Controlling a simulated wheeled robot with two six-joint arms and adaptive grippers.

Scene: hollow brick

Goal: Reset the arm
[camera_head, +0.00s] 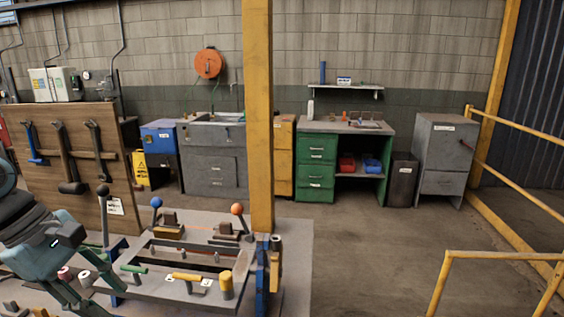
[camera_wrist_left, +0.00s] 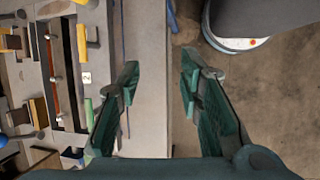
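My left gripper (camera_head: 98,296) comes in at the lower left of the head view, beside the low machine bench (camera_head: 165,291). In the left wrist view its two green fingers (camera_wrist_left: 158,82) are spread apart with nothing between them. Below the gap in that view are the bench's pale edge and the brown floor. My right arm and right gripper are not in view.
The bench carries levers with a black knob (camera_head: 103,190), a blue knob (camera_head: 156,202) and an orange knob (camera_head: 237,208). A yellow post (camera_head: 258,120) stands behind it. A wooden tool board (camera_head: 85,158) is at left. Floor (camera_head: 370,250) at right is clear up to yellow railings (camera_head: 500,255).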

